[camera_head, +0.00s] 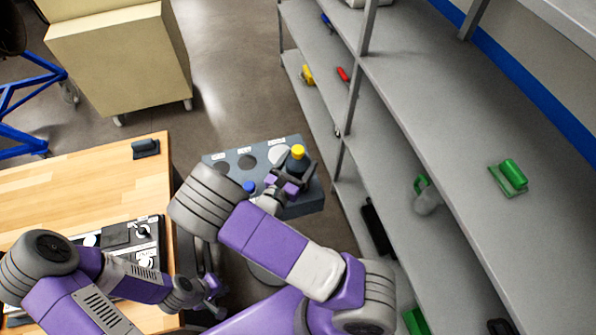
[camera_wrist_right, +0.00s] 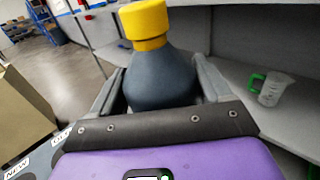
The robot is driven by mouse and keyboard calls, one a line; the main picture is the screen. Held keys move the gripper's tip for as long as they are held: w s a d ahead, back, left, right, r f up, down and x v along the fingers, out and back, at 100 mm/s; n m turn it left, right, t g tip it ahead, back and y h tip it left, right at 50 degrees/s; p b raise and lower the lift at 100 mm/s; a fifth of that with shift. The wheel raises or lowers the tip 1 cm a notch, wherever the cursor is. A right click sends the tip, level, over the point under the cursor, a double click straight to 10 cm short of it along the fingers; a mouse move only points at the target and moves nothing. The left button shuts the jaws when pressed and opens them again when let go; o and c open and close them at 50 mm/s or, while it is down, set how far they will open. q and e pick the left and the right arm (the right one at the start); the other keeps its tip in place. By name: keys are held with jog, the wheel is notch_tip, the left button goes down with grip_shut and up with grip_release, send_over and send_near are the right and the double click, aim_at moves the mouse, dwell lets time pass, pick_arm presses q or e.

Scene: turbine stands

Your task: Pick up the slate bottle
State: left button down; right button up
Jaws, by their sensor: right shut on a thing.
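The slate bottle (camera_wrist_right: 160,78) has a dark blue-grey body and a yellow cap. In the right wrist view it is upright between the two fingers of my right gripper (camera_wrist_right: 160,90), which is shut on its body. In the head view the bottle (camera_head: 296,160) shows at the right part of the dark tray, with my right gripper (camera_head: 290,180) around it. I cannot tell whether its base touches the tray; the gripper hides its lower part. My left gripper (camera_head: 212,292) is low over the gap beside the wooden table, and its fingers are too small to judge.
The dark tray (camera_head: 215,158) has round labelled spots and a blue-capped item (camera_head: 249,186). A grey shelf unit (camera_head: 400,110) stands close on the right, holding a green-handled jug (camera_head: 425,198) and a green tool (camera_head: 510,177). A wooden table (camera_head: 80,190) is on the left.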

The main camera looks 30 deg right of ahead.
aim_at(298, 149)
jog(key=shift+c, duration=0.7)
jog(key=shift+r, duration=0.1)
notch_tip(298, 149, up, 10)
jog(key=shift+f+p, duration=0.1)
jog(key=shift+p, duration=0.9)
